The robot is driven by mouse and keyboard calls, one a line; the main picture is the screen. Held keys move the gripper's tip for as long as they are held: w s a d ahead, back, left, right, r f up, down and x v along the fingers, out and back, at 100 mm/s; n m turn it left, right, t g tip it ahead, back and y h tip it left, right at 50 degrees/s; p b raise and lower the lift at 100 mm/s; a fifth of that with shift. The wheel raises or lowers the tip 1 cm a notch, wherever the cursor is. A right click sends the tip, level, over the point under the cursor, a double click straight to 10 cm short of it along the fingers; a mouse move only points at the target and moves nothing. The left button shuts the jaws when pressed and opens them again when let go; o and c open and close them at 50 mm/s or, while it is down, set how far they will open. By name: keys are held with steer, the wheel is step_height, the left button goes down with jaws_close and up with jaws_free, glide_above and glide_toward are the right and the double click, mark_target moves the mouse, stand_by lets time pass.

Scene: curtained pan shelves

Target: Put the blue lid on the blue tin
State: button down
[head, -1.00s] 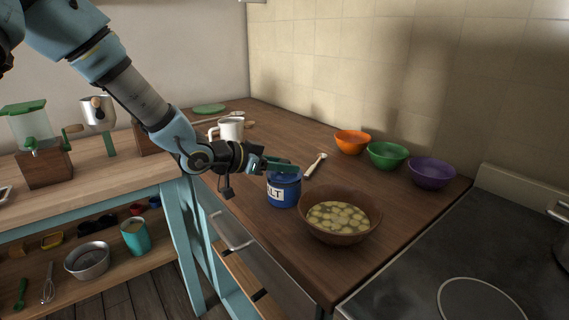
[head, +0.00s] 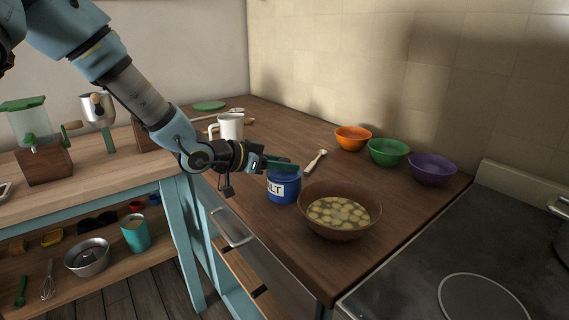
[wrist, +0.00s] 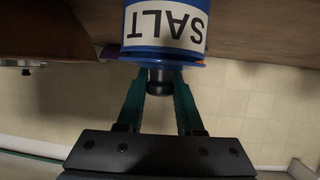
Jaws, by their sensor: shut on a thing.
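The blue tin (head: 283,190), with a white SALT label, stands upright on the brown counter; it shows upside down in the wrist view (wrist: 168,25). The blue lid (wrist: 160,57) lies at the tin's mouth, touching it as far as I can see. I cannot tell whether it is fully seated. My gripper (head: 278,164) is right above the tin. In the wrist view, its green fingers (wrist: 158,86) are shut on the lid's dark knob (wrist: 158,76). In the head view the fingers hide part of the lid.
A brown bowl of sliced food (head: 340,212) stands close to the tin's right. A wooden-handled utensil (head: 316,160) lies behind it. A white mug (head: 229,127) is behind the wrist. Orange (head: 353,138), green (head: 388,152) and purple (head: 432,168) bowls line the wall.

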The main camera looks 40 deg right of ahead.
steer(key=shift+f, duration=0.25)
steer(key=shift+c, duration=2.3)
jaws_free()
steer(key=b+v, duration=0.1)
steer(key=v, duration=1)
steer(key=shift+w+f, duration=0.1)
